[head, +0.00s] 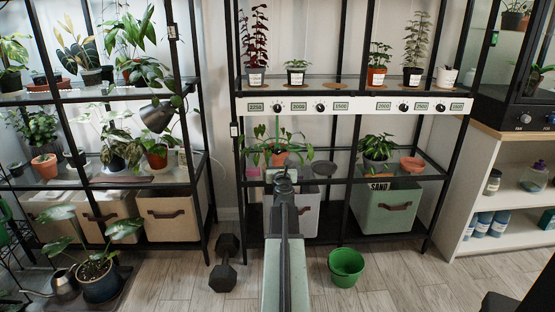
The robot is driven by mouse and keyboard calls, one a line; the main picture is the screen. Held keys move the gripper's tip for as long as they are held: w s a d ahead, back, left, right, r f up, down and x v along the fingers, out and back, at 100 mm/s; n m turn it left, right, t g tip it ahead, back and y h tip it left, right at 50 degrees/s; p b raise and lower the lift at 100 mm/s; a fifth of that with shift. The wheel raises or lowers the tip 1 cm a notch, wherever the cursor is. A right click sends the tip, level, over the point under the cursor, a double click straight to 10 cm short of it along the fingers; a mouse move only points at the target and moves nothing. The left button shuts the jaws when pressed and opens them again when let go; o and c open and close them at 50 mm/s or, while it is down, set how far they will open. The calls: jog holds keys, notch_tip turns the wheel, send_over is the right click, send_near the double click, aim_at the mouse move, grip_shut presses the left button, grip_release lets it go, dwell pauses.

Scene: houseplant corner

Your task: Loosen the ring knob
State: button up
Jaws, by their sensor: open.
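A white panel (357,107) runs along the front edge of the middle rack's upper shelf. A dark cabinet at the far right also has a knob (527,117), labelled something like FAN, and part of another at the picture's edge. I cannot read which knob is the ring knob. My gripper (283,174) is open, low in front of the middle rack, below the panel and apart from it.
A potted plant (277,150) stands on the lower glass shelf just behind my gripper. A green pot (346,267) and a black dumbbell (224,262) are on the floor on either side of my arm. Open floor lies at the front right.

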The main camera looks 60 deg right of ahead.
aim_at(278, 153)
jog(key=x, duration=0.7)
jog(key=shift+f, duration=0.1)
jog(key=shift+a, duration=0.1)
grip_shut()
jog(key=shift+a, duration=0.25)
jog(key=shift+d, duration=0.2)
jog(key=shift+n, duration=0.4)
